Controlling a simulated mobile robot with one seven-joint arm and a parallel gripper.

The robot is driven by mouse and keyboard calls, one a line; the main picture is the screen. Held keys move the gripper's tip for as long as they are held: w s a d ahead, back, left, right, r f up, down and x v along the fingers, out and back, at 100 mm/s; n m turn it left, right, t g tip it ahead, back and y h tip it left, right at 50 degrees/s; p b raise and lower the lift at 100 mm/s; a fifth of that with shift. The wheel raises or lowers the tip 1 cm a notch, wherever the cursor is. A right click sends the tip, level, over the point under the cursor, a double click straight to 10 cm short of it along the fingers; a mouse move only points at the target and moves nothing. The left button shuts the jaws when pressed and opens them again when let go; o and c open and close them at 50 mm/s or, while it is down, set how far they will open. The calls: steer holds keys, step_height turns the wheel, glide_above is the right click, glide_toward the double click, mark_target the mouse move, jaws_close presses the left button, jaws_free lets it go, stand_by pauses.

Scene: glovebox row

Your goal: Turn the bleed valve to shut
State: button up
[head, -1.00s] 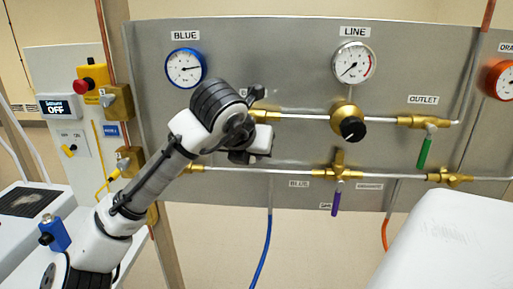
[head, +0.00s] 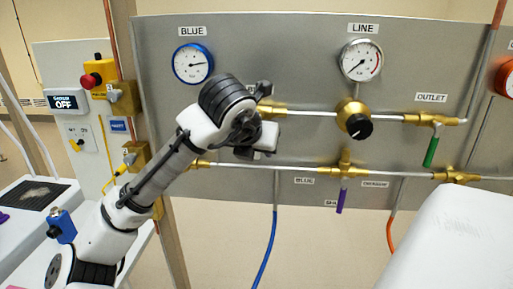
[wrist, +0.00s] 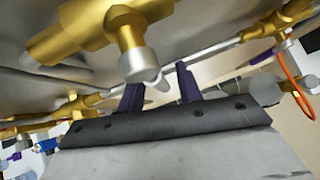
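My gripper (wrist: 160,90) shows in the wrist view with two dark fingers apart and a gap between them. A brass valve body (wrist: 122,30) with a grey cap lies just beyond the fingers, and a pale tip shows near the gap; I cannot tell if it touches. In the head view my wrist covers the left part of the upper pipe, and the fingers are hidden. A valve with a purple lever (head: 340,200) hangs straight down from the lower pipe. A green-lever valve (head: 431,151) is under OUTLET. No label clearly reads bleed, so I cannot tell which valve it is.
A grey panel (head: 300,60) carries a blue gauge (head: 193,63), a LINE gauge (head: 361,60) and a black-knobbed regulator (head: 355,120). A blue hose (head: 268,245) hangs below. A white surface (head: 450,240) stands at lower right. A box reading OFF (head: 66,102) is at left.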

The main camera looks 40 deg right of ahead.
steer(key=b+v, duration=0.2)
steer(key=v, duration=1.1)
steer(key=shift+s+a+r+b, duration=0.15)
steer(key=shift+a+r+b, duration=0.05)
steer(key=shift+r+b, duration=0.1)
